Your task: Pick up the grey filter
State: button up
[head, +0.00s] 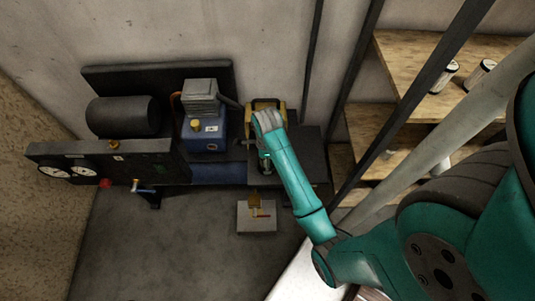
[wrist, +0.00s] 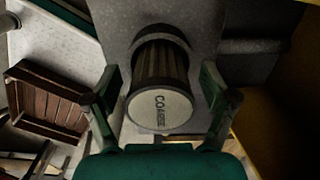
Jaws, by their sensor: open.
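The grey filter (wrist: 160,68) is a dark grey pleated cylinder with a pale end cap lettered "COARSE". In the wrist view it lies in the middle, against a grey surface, with its cap towards the camera. My gripper (wrist: 160,88) is open, with one green finger on each side of the filter. Gaps seem to show between the fingers and the filter. In the head view my gripper (head: 265,158) is at the right end of the machine, and the filter cannot be made out there.
A machine with a blue pump (head: 207,140), a black tank (head: 122,116) and gauges stands by the wall. A grey block (head: 256,218) sits on the floor. Wooden shelves (head: 400,58) at right hold white-capped cylinders (head: 445,76). A wooden crate (wrist: 48,100) shows in the wrist view.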

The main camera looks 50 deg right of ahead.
jog(key=shift+f, duration=0.1)
jog(key=shift+c, duration=0.3)
jog(key=c, duration=1.2)
